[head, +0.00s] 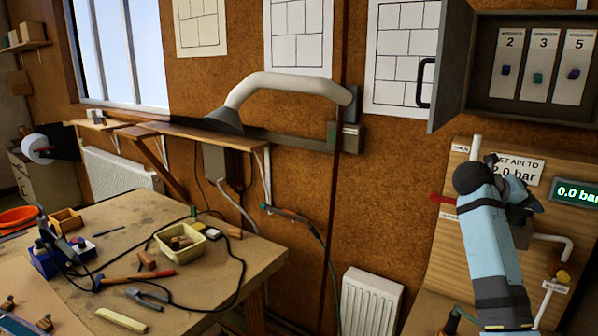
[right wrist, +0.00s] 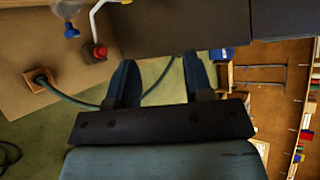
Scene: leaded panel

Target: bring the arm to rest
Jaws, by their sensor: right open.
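My right arm (head: 490,245) rises in front of the wooden air panel (head: 448,240) at the right of the head view, its upper end bent over. The right gripper shows best in the right wrist view (right wrist: 161,82), where its two dark fingers stand apart with nothing between them. Beyond the fingers are a greenish floor and a hose. In the head view my arm hides part of the panel and of the "SET AIR TO 2.0 bar" sign (head: 520,168). My left gripper is in neither view.
The panel bears a red handle (head: 441,198), a white pipe (head: 553,240) and a display (head: 577,192) reading 0.0 bar. An open cabinet (head: 487,100) hangs above. The cluttered workbench (head: 205,270) is left, apart from my arm. A radiator (head: 370,303) stands between.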

